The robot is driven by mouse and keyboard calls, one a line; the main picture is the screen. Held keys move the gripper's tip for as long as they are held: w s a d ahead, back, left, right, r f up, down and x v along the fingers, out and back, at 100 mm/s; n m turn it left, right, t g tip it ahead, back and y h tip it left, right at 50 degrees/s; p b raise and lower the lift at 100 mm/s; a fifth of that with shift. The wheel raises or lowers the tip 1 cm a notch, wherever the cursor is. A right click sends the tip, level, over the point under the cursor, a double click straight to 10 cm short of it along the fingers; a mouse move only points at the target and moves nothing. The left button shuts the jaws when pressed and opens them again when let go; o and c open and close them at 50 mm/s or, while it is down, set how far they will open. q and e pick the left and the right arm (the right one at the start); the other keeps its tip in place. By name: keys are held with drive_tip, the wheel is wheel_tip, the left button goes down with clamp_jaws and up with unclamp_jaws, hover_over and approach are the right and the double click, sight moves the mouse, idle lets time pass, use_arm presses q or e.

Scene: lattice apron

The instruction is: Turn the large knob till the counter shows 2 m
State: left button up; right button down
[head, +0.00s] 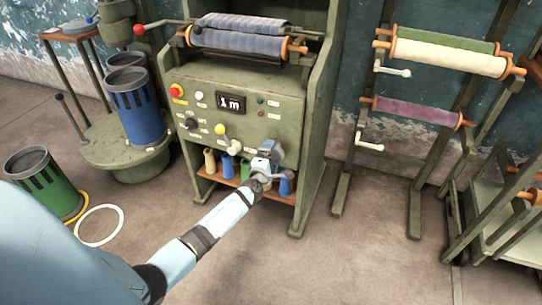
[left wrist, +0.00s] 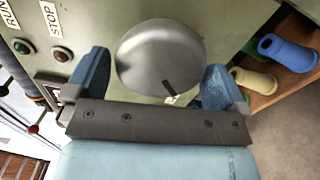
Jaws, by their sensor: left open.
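The large knob (left wrist: 158,52) is a smooth grey metal dome with a dark pointer mark near its lower right edge in the left wrist view. My left gripper (head: 266,160) is at the lower right of the machine's panel. Its two blue fingers stand open on either side of the knob, with the knob between them; I cannot tell whether they touch it. In the head view my gripper hides most of the knob. The counter (head: 231,103) on the green panel shows 1 m. My right gripper is not in view.
A shelf (head: 285,196) below the panel holds several coloured spools, close to my gripper. The panel carries a red button (head: 177,90), a yellow button (head: 220,129) and a small dark knob (head: 192,123). Racks with fabric rolls (head: 450,55) stand right; a blue bin (head: 136,112) stands left.

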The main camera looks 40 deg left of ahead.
use_arm(q)
drive_tip(key=p+v, duration=0.2)
drive_tip(key=v, duration=1.1)
drive_tip(key=shift+s+p, duration=0.15)
drive_tip(key=shift+p, duration=0.25)
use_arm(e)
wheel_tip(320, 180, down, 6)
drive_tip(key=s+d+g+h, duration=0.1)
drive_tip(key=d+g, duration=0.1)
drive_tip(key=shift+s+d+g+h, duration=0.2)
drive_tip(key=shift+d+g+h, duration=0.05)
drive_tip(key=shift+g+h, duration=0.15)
use_arm(q)
drive_tip(key=shift+d, duration=0.1)
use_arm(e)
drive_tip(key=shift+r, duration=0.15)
